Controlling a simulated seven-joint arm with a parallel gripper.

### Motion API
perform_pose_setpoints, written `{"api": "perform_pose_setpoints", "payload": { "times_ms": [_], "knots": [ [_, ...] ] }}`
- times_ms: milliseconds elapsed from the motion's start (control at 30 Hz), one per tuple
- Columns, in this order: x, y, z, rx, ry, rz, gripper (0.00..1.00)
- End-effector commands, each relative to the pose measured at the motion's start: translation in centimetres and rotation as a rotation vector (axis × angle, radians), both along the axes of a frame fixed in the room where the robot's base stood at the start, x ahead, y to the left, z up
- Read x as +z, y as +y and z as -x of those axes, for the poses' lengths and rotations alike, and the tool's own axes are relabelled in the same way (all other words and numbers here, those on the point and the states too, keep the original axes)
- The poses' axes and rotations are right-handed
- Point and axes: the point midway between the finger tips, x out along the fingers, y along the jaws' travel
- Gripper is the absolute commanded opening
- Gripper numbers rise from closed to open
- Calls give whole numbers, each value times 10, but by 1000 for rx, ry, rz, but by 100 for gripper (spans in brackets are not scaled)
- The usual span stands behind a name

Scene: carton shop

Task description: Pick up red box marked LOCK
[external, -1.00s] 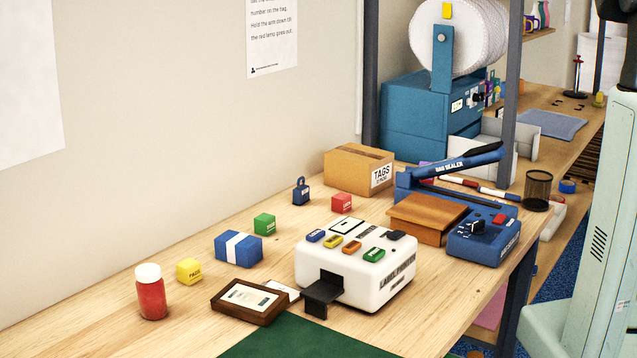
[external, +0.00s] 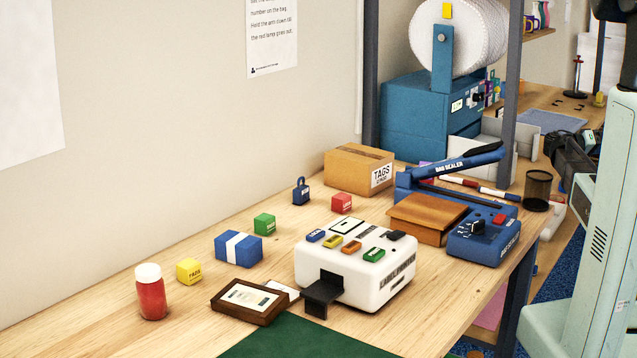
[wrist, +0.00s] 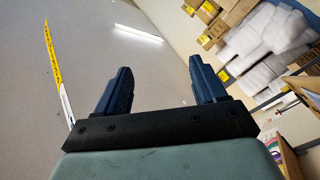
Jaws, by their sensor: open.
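A small red box (external: 341,203) with white lettering, too small to read surely, sits on the wooden bench behind the white label machine. A blue padlock-shaped thing (external: 301,191) stands to its left, and a cardboard TAGS box (external: 358,170) is behind it. My gripper shows in the wrist view with its two blue fingers (wrist: 158,88) apart and nothing between them. It faces a grey wall or ceiling and shelves, away from the red box. In the external view a dark part of my arm (external: 572,158) shows at the right, far from the red box.
The white machine (external: 356,265) and blue bag sealer (external: 484,236) stand in front and to the right. A green box (external: 264,224), blue box (external: 238,247), yellow box (external: 189,271), red jar (external: 150,292) and framed card (external: 250,301) spread leftward. Bare wood surrounds the red box.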

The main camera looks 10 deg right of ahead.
Motion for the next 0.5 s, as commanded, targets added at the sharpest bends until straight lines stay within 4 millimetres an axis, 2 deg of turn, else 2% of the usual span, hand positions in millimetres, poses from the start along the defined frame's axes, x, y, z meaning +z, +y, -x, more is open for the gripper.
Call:
{"api": "perform_pose_setpoints", "payload": {
  "times_ms": [33,167,300,500],
  "knots": [
    [25,13,-5,10,-25,36,70],
    [84,44,-10,26,-84,129,70],
    [147,84,-11,45,-159,221,70],
    [222,151,-4,90,-268,303,70]
  ]
}}
